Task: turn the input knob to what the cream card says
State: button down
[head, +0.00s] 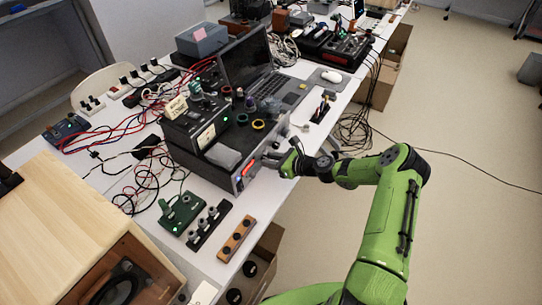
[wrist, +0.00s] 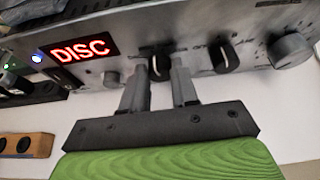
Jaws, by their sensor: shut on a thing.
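The silver amplifier (head: 222,172) stands at the table's front edge. Its red display (wrist: 84,50) reads DISC in the wrist view. My gripper (wrist: 160,68) is at the front panel, its fingers shut on a black knob (wrist: 158,66) with a pale pointer line; it also shows in the head view (head: 272,158). The fingers partly hide this knob, and its label cannot be read.
To the right on the panel are another black pointer knob (wrist: 226,56) and a large grey knob (wrist: 290,50). A small grey knob (wrist: 112,79) is left of my fingers. A wooden strip with dark knobs (head: 237,239) lies nearby. Cables hang off the table's right edge.

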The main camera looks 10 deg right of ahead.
jog(key=m, duration=0.1)
jog(key=m+g+y, duration=0.1)
jog(key=m, duration=0.1)
jog(key=shift+w+d+f+y, duration=0.1)
jog(key=shift+w+d+y, duration=0.1)
jog(key=shift+y, duration=0.1)
jog(key=shift+m+g+y+b, duration=0.3)
jog(key=shift+m+g+y, duration=0.2)
jog(key=shift+m, duration=0.4)
jog(key=c, duration=0.9)
grip_release()
jog(key=shift+o, duration=0.2)
jog(key=shift+d, duration=0.1)
jog(key=p+v, duration=0.1)
jog(key=v, duration=1.4)
jog(key=shift+d+p, duration=0.3)
jog(key=shift+p, duration=0.1)
